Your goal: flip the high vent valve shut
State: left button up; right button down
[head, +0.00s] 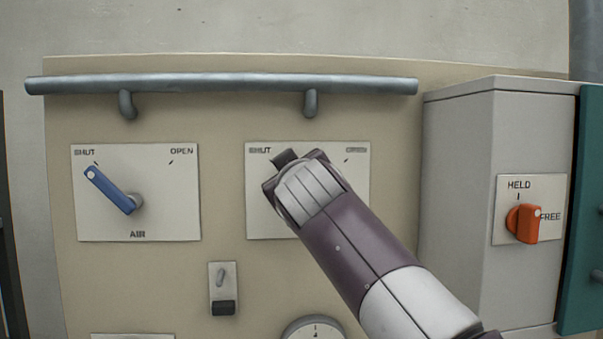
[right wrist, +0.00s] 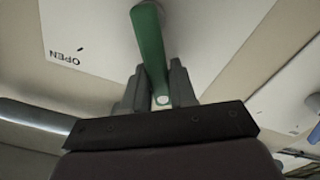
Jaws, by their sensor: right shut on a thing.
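The valve with the green lever (right wrist: 150,40) is on the panel's right-hand plate (head: 262,215), marked SHUT at upper left and OPEN at upper right. My right gripper (head: 284,164) is over this plate, nearer the SHUT mark, and hides the lever in the head view. In the right wrist view my right gripper (right wrist: 158,72) is shut on the green lever, with a finger on each side of it. The OPEN mark shows upside down at the left there. The plate's lower label is hidden by my arm. My left gripper is not in view.
A grey rail (head: 220,84) runs above the plates. A blue AIR lever (head: 108,190) on the left plate points towards SHUT. Below are a small switch (head: 223,288) and a gauge (head: 314,330). A grey box (head: 460,200) with an orange HELD/FREE knob (head: 523,223) stands at right.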

jog(key=shift+a+f+n, duration=0.4)
jog(key=shift+f+n, duration=0.05)
jog(key=shift+n, duration=0.65)
jog(key=c, duration=1)
grip_release()
jog(key=shift+w, duration=0.1)
jog(key=shift+s+f+b, duration=0.15)
jog(key=shift+s+b, duration=0.2)
jog(key=shift+b, duration=0.1)
jog(key=s+b, duration=0.5)
jog(key=s, duration=0.7)
jog(key=shift+d+b, duration=0.2)
jog(key=shift+b, duration=0.15)
